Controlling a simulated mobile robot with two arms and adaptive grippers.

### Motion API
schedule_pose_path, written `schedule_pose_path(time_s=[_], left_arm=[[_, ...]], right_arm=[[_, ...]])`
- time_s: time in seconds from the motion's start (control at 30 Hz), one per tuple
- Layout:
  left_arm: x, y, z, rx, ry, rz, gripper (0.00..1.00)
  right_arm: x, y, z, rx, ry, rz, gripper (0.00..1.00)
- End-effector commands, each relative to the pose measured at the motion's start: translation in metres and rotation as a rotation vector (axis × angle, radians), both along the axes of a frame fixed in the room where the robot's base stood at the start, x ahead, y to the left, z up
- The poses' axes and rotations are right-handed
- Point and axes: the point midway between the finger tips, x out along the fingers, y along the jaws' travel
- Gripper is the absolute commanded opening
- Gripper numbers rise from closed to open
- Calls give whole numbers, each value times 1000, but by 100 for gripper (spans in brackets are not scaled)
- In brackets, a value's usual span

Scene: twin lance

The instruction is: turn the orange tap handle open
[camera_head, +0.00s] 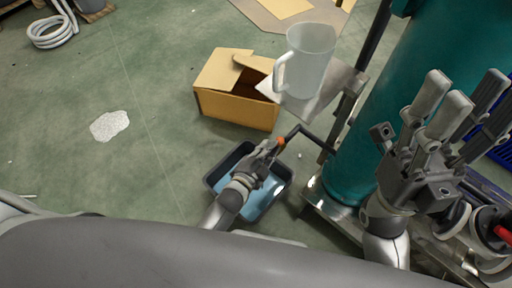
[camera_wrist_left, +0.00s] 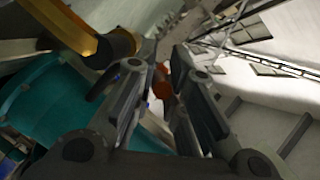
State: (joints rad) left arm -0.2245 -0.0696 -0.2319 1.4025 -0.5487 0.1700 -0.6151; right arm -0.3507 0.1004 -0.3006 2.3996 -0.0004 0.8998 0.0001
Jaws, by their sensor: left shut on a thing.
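The orange tap handle (camera_head: 281,141) shows as a small orange end at the tip of my left gripper (camera_head: 268,149), above a dark tub. My left gripper is shut on the handle, and its fingers hide most of it. In the left wrist view an orange-red part (camera_wrist_left: 162,86) shows between the dark fingers (camera_wrist_left: 160,100). The tap's dark pipe (camera_head: 312,137) runs from the stand to the handle. My right gripper (camera_head: 465,100) is raised in front of the teal tank (camera_head: 408,75), its fingers spread and empty.
The dark tub (camera_head: 212,178) with bluish liquid sits on the floor below the tap. A clear jug (camera_head: 309,62) stands on a metal shelf (camera_head: 335,84). An open cardboard box (camera_head: 237,106) is behind the tub. A pale puddle (camera_head: 109,126) lies on the mostly clear floor at left.

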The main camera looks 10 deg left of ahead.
Motion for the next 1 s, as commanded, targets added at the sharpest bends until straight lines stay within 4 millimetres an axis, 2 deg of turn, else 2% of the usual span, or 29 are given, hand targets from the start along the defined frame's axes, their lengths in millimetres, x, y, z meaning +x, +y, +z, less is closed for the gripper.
schedule_pose_path(time_s=[0.2,0.53,0.57,0.73,1.0], left_arm=[[0,-8,-1,2,2,2,0],[0,-9,-1,3,3,2,0],[0,-9,-1,3,3,2,14],[0,-9,-1,1,2,2,34],[-1,-9,-3,1,6,1,34]], right_arm=[[0,0,-1,0,0,0,50],[0,0,-1,0,-1,0,50],[0,0,-1,0,-1,0,50],[0,0,-1,0,-1,0,50],[0,-1,0,2,-4,-2,50]])
